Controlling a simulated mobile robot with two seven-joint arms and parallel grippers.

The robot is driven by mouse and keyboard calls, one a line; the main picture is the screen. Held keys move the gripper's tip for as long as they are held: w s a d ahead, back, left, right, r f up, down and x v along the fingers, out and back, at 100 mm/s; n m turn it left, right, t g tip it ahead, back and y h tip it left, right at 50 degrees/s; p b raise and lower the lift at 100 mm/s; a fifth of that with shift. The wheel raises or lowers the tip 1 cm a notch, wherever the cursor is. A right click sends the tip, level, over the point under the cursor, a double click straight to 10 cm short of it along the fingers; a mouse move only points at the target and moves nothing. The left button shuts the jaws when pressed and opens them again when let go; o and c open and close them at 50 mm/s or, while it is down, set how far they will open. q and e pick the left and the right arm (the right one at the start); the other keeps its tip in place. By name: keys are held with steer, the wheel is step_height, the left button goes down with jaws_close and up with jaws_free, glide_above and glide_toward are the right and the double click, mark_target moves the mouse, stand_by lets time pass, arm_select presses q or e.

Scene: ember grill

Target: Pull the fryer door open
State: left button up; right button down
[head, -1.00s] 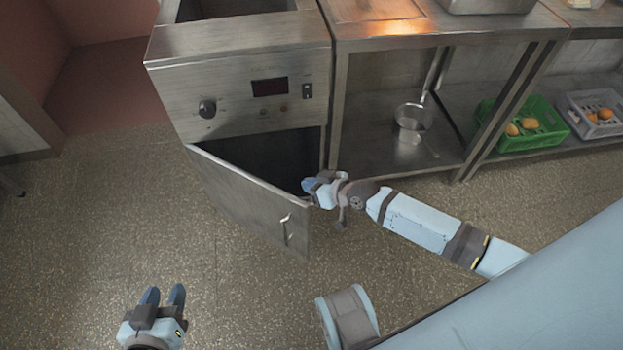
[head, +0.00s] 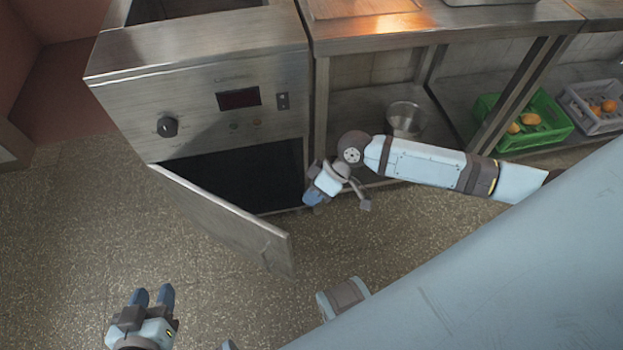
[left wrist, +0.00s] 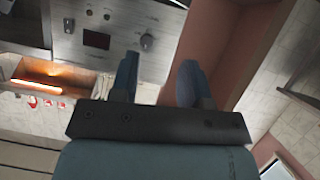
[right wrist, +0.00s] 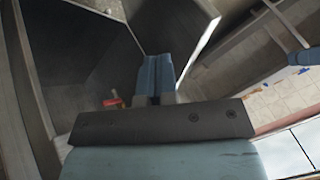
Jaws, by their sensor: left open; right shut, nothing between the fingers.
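The fryer (head: 210,90) is a steel cabinet with a knob and a dark display. Its door (head: 225,215) stands wide open, hinged at the left, and the dark interior (head: 240,170) shows. The door also shows in the right wrist view (right wrist: 175,25). My right gripper (head: 312,196) is shut and empty, just right of the door's free edge and in front of the opening; I cannot tell if it touches the door. My left gripper (head: 152,296) is open and empty, low at the left, apart from the door. The door handle is hidden in the head view.
A steel table (head: 400,30) with a lower shelf stands right of the fryer. A pot (head: 404,118), a green crate (head: 520,122) and a grey crate (head: 597,108) are on the shelf. The floor in front and to the left is clear.

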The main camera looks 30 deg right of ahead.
arm_select(q)
steer(key=shift+w+d+r+t+h+b, duration=0.3)
steer(key=shift+w+d+r+t+b, duration=0.1)
steer(key=shift+r, duration=0.35)
steer(key=shift+w+d+r+t+h+b, duration=0.3)
steer(key=shift+d+r+t+b, duration=0.1)
steer(key=shift+r, duration=0.35)
steer(key=shift+w+d+r+t+h+b, duration=0.3)
steer(key=shift+d+r+t, duration=0.1)
steer(key=shift+r, duration=0.35)
arm_select(e)
steer(key=s+a+f, duration=0.1)
steer(key=a+f, duration=0.4)
steer(key=a, duration=0.2)
steer(key=shift+s+a+f, duration=0.15)
steer(key=shift+s+f, duration=0.05)
steer(key=shift+s, duration=0.2)
